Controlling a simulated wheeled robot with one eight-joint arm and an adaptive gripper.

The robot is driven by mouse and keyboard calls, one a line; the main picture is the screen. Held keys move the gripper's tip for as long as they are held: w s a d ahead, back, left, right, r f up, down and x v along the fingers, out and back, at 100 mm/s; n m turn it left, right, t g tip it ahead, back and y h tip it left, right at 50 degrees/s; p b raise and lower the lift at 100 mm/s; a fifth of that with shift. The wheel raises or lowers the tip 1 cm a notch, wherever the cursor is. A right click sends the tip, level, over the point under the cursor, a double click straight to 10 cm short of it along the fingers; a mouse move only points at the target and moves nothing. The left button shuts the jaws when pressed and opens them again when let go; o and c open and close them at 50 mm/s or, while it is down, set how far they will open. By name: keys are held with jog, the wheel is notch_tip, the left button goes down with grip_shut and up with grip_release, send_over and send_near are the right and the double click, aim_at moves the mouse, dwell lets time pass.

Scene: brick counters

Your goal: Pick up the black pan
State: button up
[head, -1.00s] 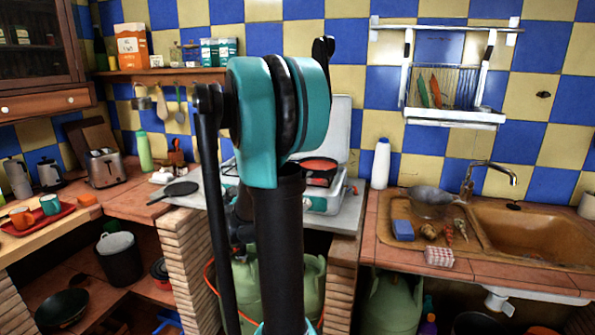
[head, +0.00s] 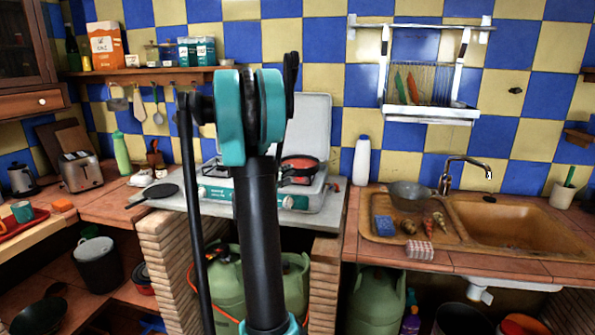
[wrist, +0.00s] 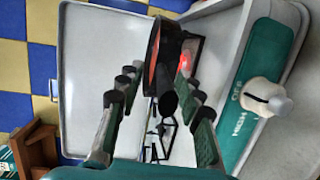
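A black pan with a red inside (head: 298,167) sits on the stove. It also shows edge-on in the wrist view (wrist: 168,45), its dark handle end towards the camera. My gripper (wrist: 157,80) is open, with its two fingers to either side of that handle end; I cannot tell whether they touch it. In the head view my gripper is hidden behind my arm. A flat black pan (head: 162,191) lies on the grey counter left of the stove. Another dark pan (head: 40,316) is on the low shelf at the left.
The stove (head: 318,197) has its pale lid (head: 308,120) standing up behind. A white bottle (head: 361,160) stands to its right, beside the brown sink (head: 510,232). A toaster (head: 80,171) and a green bottle (head: 121,152) are at the left. A wall shelf (head: 140,76) runs above.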

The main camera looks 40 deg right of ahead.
aim_at(291, 171)
jog(key=x, duration=0.4)
jog(key=shift+w+a+f, duration=0.1)
jog(key=shift+w+f, duration=0.1)
grip_shut()
